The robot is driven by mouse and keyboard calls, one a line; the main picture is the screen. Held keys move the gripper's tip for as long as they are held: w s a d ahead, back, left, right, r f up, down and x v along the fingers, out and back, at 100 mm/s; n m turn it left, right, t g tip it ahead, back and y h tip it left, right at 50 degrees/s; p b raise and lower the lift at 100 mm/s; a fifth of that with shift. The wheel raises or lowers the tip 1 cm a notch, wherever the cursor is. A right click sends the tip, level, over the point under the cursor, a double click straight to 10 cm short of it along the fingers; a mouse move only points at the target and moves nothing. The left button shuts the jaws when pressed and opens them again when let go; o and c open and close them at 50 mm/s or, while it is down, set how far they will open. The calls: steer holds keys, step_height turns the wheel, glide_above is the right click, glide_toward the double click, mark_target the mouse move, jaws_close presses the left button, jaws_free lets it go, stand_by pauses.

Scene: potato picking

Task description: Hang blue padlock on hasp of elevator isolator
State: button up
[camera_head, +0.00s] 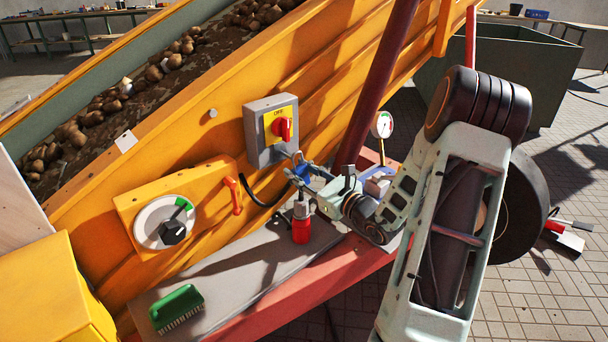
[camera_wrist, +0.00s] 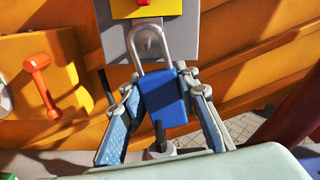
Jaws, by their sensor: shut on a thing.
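The blue padlock (camera_wrist: 163,104) is held between the fingertips of my gripper (camera_wrist: 160,90), its steel shackle pointing up. In the head view the padlock (camera_head: 302,173) shows small at the tip of my gripper (camera_head: 301,172), just below the isolator. The elevator isolator (camera_head: 258,124) is a grey box with a yellow plate and a red rotary knob (camera_head: 283,129). In the wrist view the shackle overlaps the lower front of the grey box (camera_wrist: 188,40). A small metal part shows inside the shackle loop; I cannot tell whether the shackle passes through the hasp.
A green brush (camera_head: 178,308) lies at the shelf's front left. An orange-red lever (camera_head: 232,195) and a round dial (camera_head: 156,218) sit left of the isolator. A dark red post (camera_head: 372,85) rises at right.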

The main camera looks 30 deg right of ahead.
steer(key=shift+x, duration=0.85)
steer(key=shift+w+a+f+b, duration=0.2)
steer(key=shift+w+f+b, duration=0.45)
steer(key=shift+f+b, duration=0.05)
steer(key=o, duration=1.3)
